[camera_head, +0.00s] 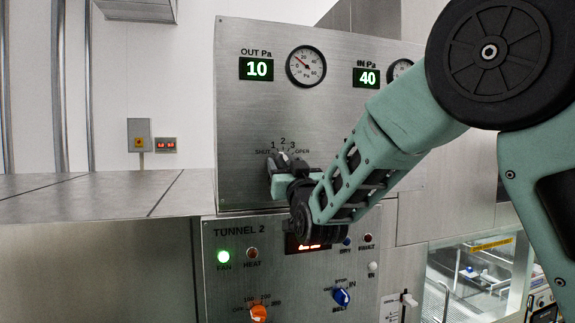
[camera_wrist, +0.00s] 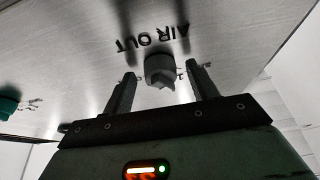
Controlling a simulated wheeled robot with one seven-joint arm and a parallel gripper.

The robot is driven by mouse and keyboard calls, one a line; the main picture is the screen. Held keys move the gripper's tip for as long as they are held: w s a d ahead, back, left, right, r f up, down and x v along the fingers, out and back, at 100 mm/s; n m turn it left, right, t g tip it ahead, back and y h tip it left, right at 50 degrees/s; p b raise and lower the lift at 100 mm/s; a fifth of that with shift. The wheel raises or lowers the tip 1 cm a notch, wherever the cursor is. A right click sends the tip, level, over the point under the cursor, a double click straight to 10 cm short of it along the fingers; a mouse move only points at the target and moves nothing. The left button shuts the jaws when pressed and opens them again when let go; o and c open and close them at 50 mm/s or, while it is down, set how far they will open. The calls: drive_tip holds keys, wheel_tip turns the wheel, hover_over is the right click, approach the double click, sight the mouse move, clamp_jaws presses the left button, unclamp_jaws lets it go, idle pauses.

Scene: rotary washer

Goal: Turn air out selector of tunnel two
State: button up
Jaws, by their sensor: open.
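The air out selector (camera_wrist: 160,70) is a grey knob with a ridged grip, on a brushed metal panel beside the upside-down words AIR OUT in the wrist view. My gripper (camera_wrist: 162,78) is open, with one dark finger on each side of the knob. Gaps show between the fingers and the knob, so it is not gripped. In the head view, my gripper (camera_head: 283,172) is at the panel just under the scale marked SHUT, 1, 2, 3, OPEN. It mostly hides the knob there, and I cannot read its setting.
The TUNNEL 2 panel (camera_head: 280,275) below carries a lit green FAN lamp (camera_head: 223,257), an orange knob (camera_head: 258,313) and a blue knob (camera_head: 341,297). Above, the OUT display (camera_head: 257,69) reads 10 and the IN display (camera_head: 367,77) reads 40. A metal worktop (camera_head: 100,192) extends left.

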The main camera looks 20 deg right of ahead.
drive_tip(key=c, duration=1)
drive_tip(key=shift+f+b, duration=0.1)
drive_tip(key=shift+b, duration=0.35)
drive_tip(key=m+b, duration=0.1)
drive_tip(key=m+h+b, duration=0.1)
drive_tip(key=b, duration=0.1)
drive_tip(key=shift+a+f+m, duration=0.1)
drive_tip(key=shift+f+m, duration=0.15)
drive_tip(key=shift+m, duration=0.05)
drive_tip(key=m+h+b, duration=0.2)
drive_tip(key=m+b, duration=0.1)
drive_tip(key=b, duration=0.1)
drive_tip(key=shift+a+m+b, duration=0.1)
drive_tip(key=shift+m+b, duration=0.2)
drive_tip(key=shift+b, duration=0.1)
drive_tip(key=m+h+b, duration=0.1)
drive_tip(key=m+g+b, duration=0.1)
drive_tip(key=m, duration=0.1)
drive_tip(key=m+h+b, duration=0.1)
drive_tip(key=m, duration=0.1)
drive_tip(key=shift+a+r+g+h, duration=0.15)
drive_tip(key=shift+r+g+h, duration=0.15)
drive_tip(key=shift+g, duration=0.1)
drive_tip(key=shift+a+r+m+g+h+b, duration=0.15)
drive_tip(key=shift+m+g+h+b, duration=0.15)
drive_tip(key=shift+m, duration=0.9)
drive_tip(key=shift+r+m+g+h+b, duration=0.1)
drive_tip(key=shift+m+g+h+b, duration=0.25)
drive_tip(key=shift+m, duration=0.85)
